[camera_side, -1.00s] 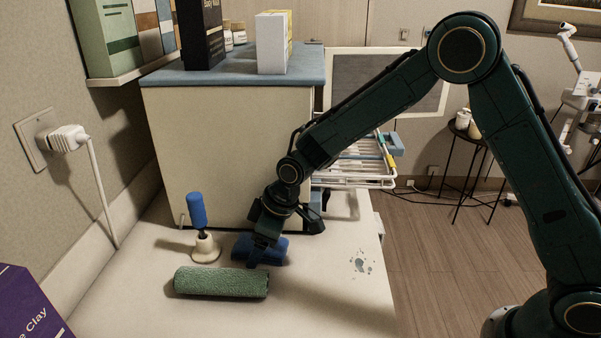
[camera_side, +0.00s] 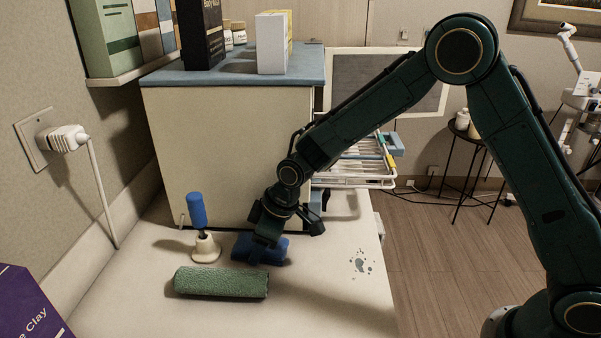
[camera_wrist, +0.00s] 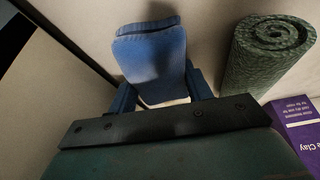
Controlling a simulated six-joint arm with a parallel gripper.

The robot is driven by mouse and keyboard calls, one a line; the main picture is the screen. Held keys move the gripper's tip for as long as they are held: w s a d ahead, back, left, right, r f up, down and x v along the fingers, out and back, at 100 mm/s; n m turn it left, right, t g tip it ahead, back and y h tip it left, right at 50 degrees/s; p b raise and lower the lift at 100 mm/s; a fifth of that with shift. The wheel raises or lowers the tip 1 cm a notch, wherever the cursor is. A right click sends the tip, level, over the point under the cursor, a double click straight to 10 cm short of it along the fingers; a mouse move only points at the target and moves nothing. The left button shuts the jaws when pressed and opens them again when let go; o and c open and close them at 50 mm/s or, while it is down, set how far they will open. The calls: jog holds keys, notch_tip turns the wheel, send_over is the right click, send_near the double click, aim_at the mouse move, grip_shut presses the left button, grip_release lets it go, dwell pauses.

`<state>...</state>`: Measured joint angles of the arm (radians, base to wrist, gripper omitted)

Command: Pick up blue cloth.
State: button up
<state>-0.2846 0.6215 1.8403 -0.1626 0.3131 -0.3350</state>
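The blue cloth (camera_side: 274,256) is a rolled bundle lying on the pale counter, right of the white holder and behind the green roll. My gripper (camera_side: 266,240) is low over it, pointing down. In the wrist view, the blue cloth (camera_wrist: 152,62) sits between the two dark fingers of my gripper (camera_wrist: 162,88), one on each side, and they appear to press on its sides. The fingertips are partly hidden by the cloth. No clear lift off the counter shows.
A green rolled towel (camera_side: 221,283) lies in front of the cloth. A white holder with a blue-handled tool (camera_side: 198,212) stands close on its left. The cream cabinet (camera_side: 220,150) rises just behind.

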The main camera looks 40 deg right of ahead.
jog(key=shift+c, duration=0.7)
jog(key=shift+r, duration=0.1)
jog(key=shift+s+a+r, duration=0.1)
jog(key=shift+a+r, duration=0.05)
jog(key=shift+r, duration=0.6)
notch_tip(320, 180, up, 10)
jog(key=s+a, duration=1.4)
jog(key=shift+d+r, duration=0.1)
jog(key=shift+o, duration=1)
jog(key=shift+c, duration=0.6)
